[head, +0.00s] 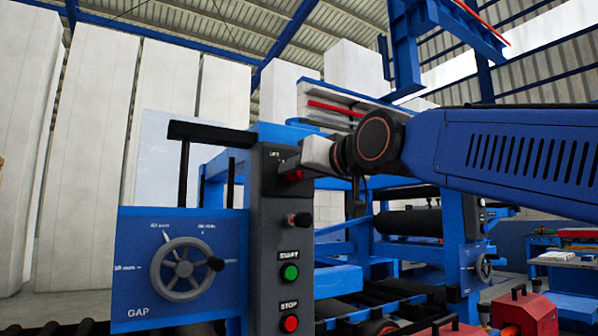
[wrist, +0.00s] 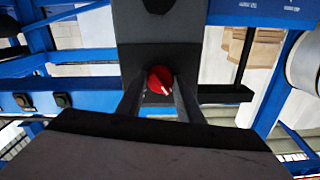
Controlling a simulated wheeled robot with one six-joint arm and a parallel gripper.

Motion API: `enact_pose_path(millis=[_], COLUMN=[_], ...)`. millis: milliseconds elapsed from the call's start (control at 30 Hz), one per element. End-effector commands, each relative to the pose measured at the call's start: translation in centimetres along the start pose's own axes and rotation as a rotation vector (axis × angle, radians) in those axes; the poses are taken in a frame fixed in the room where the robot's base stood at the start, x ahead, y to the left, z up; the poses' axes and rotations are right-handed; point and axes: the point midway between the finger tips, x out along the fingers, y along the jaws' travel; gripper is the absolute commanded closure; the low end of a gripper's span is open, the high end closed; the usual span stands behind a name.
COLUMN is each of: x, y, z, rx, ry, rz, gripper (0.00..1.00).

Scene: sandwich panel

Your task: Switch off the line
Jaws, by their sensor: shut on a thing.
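A dark control column (head: 267,225) stands on the blue machine. A red rotary knob (wrist: 160,79) with a white pointer mark sits near its top, beside a label that seems to read LIFT. My gripper (wrist: 158,85) is shut on this knob, one finger on each side; in the head view it reaches in from the right and mostly hides the knob. My gripper is apart from both buttons.
A blue GAP panel with a grey handwheel (head: 182,268) is left of the column. A black bar (head: 212,134) juts out left near the column's top. Black rollers (head: 408,222) lie behind. Red boxes (head: 520,312) stand at lower right. Tall white panels (head: 95,150) stand at the back left.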

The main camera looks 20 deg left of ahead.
Motion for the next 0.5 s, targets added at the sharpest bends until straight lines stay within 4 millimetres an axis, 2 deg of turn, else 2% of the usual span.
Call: enact_pose_path(millis=[233,500], x=[-0.01,-0.01], y=[0.0,0.0], z=[0.03,0.03], rx=[-0.147,-0.175], ry=[-0.001,-0.001], rz=[0.0,0.0], gripper=[0.89,0.89])
